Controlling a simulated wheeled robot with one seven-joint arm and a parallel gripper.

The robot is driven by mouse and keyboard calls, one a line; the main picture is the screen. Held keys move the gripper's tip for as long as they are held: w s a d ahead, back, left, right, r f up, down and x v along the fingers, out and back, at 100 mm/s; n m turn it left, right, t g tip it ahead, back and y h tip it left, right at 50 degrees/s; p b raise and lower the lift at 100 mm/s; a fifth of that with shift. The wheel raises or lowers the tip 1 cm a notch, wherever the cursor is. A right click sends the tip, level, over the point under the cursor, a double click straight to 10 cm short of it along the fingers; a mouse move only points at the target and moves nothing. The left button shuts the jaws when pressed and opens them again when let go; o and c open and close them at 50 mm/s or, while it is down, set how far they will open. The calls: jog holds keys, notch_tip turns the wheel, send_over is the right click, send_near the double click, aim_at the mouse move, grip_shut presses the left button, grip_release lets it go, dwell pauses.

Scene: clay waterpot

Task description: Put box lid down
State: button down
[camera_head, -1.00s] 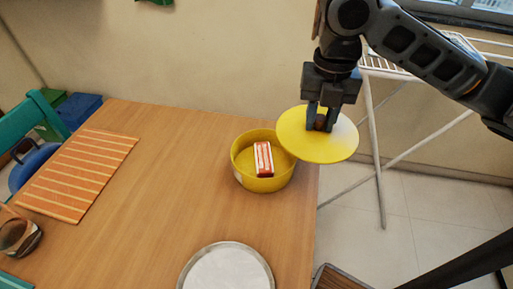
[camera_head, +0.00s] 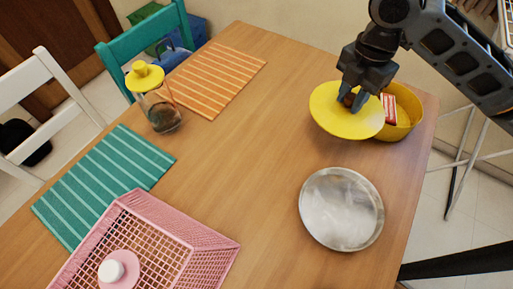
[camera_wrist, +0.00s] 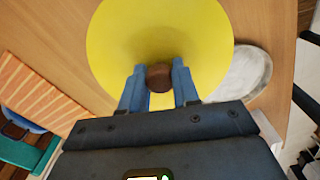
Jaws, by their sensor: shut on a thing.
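The round yellow box lid (camera_head: 340,118) has a brown knob, and my gripper (camera_head: 352,95) is shut on that knob. In the head view the lid is held in front of and to the left of the yellow box (camera_head: 408,108), overlapping part of it in the picture. The box is open and has a red and white packet (camera_head: 389,108) inside. The wrist view shows the lid (camera_wrist: 160,45) filling the upper middle, with my fingers (camera_wrist: 160,85) on either side of the brown knob (camera_wrist: 160,77). The exact height of the lid above the table is hard to tell.
A round metal plate (camera_head: 341,210) lies near the table's right edge. An orange striped mat (camera_head: 217,78), a glass jar with yellow top (camera_head: 160,105), a teal mat (camera_head: 100,185) and a pink basket (camera_head: 150,240) are to the left. The table's middle (camera_head: 235,150) is clear.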

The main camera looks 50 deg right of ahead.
jog(key=p, duration=0.2)
send_over(286, 146)
notch_tip(286, 146, down, 7)
jog(key=shift+f, duration=2.15)
jog(key=shift+f, duration=0.2)
jog(key=c, duration=0.8)
grip_release()
jog(key=shift+r, duration=0.15)
notch_tip(286, 146, up, 12)
jog(key=shift+r+p, duration=0.1)
jog(key=shift+p, duration=0.55)
